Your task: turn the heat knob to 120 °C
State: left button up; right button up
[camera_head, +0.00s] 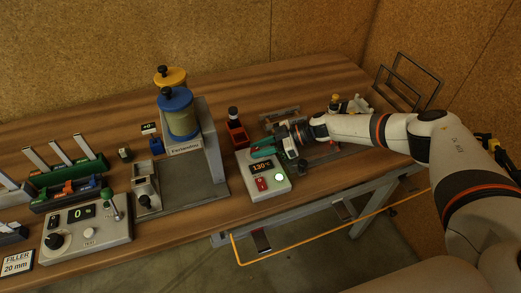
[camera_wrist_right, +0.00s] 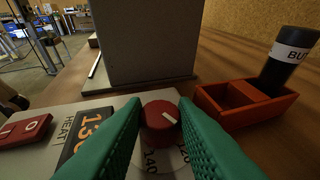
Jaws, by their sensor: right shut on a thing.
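The heat knob (camera_wrist_right: 160,121) is a round red knob with a white pointer line, on the white heat control box (camera_head: 268,190). In the right wrist view the pointer line slants to the lower right, and the marks 140 and 120 show partly beside the knob. The orange display (camera_head: 262,167) reads 130 °C in the head view; the wrist view shows only part of it. My right gripper (camera_head: 258,150) has green fingers, which are shut on the knob from both sides. They hide the knob in the head view. My left gripper is not in view.
A red rocker switch (camera_head: 261,184) and a pale round button (camera_head: 278,177) are on the same box. An orange-red tray (camera_wrist_right: 250,105) with a dark bottle (camera_wrist_right: 290,60) stands close beside the knob. A grey machine (camera_head: 208,135) with blue and yellow canisters stands to the left.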

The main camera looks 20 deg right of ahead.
dwell(0.3)
jog(key=o, duration=1)
jog(key=b+v, duration=0.1)
jog(key=v, duration=1.1)
jog(key=shift+b, duration=0.4)
jog(key=shift+f, duration=0.1)
